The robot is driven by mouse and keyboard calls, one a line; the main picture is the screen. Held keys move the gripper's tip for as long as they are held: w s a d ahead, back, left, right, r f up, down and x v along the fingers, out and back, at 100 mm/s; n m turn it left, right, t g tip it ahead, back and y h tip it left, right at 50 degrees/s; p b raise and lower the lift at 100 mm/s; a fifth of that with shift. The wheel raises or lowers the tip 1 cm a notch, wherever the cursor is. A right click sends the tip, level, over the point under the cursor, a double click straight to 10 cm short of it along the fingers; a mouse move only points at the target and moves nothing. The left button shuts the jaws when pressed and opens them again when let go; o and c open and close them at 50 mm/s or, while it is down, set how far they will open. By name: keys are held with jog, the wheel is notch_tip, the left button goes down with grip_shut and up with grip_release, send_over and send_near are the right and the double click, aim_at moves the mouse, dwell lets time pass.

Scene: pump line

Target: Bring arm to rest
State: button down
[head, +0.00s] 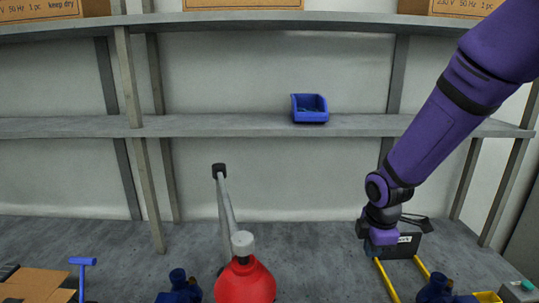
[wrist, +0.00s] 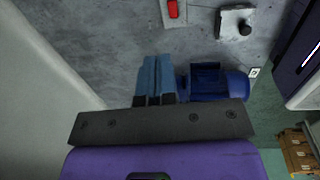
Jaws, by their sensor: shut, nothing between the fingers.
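My purple arm (head: 440,110) reaches in from the upper right in the head view and hangs down over the right side of the bench. My gripper (wrist: 154,80) shows in the wrist view with its two blue-grey fingers together and nothing between them.
A red rounded body (head: 245,283) with a grey lever stands at front centre. Blue pump parts (head: 180,288) are near it; another (head: 436,290) is at front right by yellow strips (head: 385,281). A blue bin (head: 309,108) sits on the shelf (head: 230,125). The bench behind is mostly clear.

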jog(key=s+d+r+m+t, duration=0.1)
jog(key=s+d+r+m, duration=0.1)
jog(key=s+r+m, duration=0.7)
jog(key=s+d+r+m+t, duration=0.2)
jog(key=s+r+m, duration=0.6)
jog(key=s+r, duration=0.4)
notch_tip(320, 180, up, 2)
jog(key=shift+s+d+r+m+t, duration=0.15)
jog(key=shift+d+r+m+t, duration=0.2)
jog(key=shift+d, duration=0.45)
jog(key=shift+f, duration=0.1)
